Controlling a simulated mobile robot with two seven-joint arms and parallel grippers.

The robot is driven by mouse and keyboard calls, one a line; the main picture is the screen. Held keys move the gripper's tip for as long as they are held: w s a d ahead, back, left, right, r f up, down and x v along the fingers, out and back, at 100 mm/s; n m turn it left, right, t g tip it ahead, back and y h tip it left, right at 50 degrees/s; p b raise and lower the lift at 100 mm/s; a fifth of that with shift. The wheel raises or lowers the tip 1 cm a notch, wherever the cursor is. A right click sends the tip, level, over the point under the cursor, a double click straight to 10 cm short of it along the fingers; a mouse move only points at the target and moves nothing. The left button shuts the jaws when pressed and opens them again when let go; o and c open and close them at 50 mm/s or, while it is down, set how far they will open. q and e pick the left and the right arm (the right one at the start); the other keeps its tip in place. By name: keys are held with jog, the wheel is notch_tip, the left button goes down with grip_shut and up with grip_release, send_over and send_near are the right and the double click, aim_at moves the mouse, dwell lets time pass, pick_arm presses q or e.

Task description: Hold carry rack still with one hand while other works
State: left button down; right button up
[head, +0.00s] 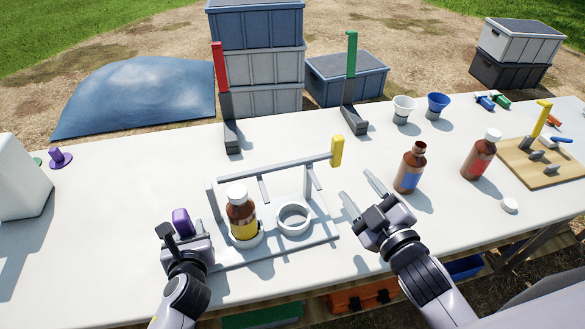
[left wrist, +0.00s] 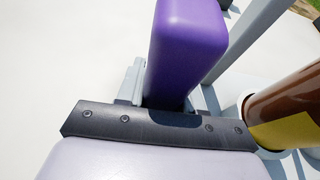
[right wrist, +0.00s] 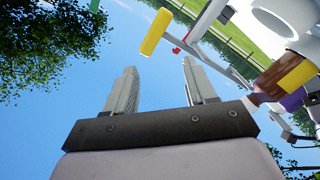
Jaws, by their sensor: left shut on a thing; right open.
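The grey carry rack (head: 275,256) stands on the white table, with a raised bar, a yellow end grip (head: 337,151) and a purple grip (head: 181,222). My left gripper (head: 184,238) is shut on the purple grip, which also shows in the left wrist view (left wrist: 187,45). A brown bottle with a yellow label and white cap (head: 241,212) stands upright in the rack's left ring. The right ring (head: 293,219) is empty. My right gripper (head: 361,194) is open and empty, between the rack and an uncapped brown bottle with a blue label (head: 410,170).
A capped red-label bottle (head: 479,157) stands farther right, near a loose white cap (head: 510,205) and a wooden board (head: 520,172). Red-handled (head: 222,80) and green-handled (head: 350,80) stands and two cups (head: 402,108) are behind.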

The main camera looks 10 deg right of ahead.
aim_at(341, 145)
jog(key=shift+w+a+r+n+t+h, duration=0.25)
jog(key=shift+w+n, duration=1.6)
jog(key=shift+n, duration=2.7)
jog(key=shift+w+d+r+n, duration=0.3)
jog(key=shift+w+n, duration=1.6)
jog(key=shift+n, duration=2.6)
jog(key=shift+w+a+r+n+t+h, duration=0.15)
jog(key=shift+w+r+n, duration=0.3)
jog(key=shift+w+n, duration=2.75)
jog(key=s+n, duration=0.2)
jog(key=shift+s+n, duration=0.35)
